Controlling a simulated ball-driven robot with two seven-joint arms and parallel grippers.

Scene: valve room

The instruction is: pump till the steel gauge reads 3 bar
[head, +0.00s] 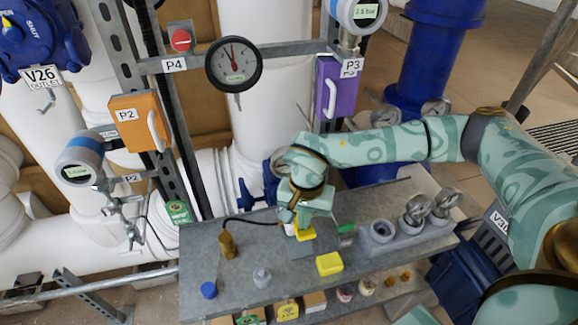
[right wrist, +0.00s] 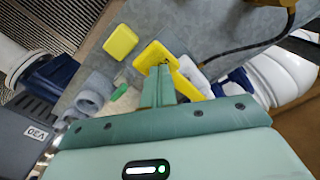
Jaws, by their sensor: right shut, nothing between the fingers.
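The hand pump's yellow lever (head: 305,233) is on the grey bench, partly hidden under my right gripper (head: 291,218). That gripper is shut and empty, its fingertips at or just above the yellow lever. In the right wrist view the shut fingers (right wrist: 160,86) overlap the yellow lever (right wrist: 153,58); I cannot tell whether they touch. A black hose runs from the pump to a brass fitting (head: 228,245). A digital gauge (head: 360,13) at the top right seems to read about 2.5 bar, with blurred digits. A round black-rimmed dial gauge (head: 233,64) hangs by label P4. My left gripper is not in view.
On the bench (head: 205,270) are a yellow block (head: 330,264), a blue cap (head: 208,290) and grey holders with ring-topped parts (head: 418,209). Another digital gauge (head: 80,160) is at the left. Orange box P2 (head: 130,125) and a purple box (head: 337,90) stand behind.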

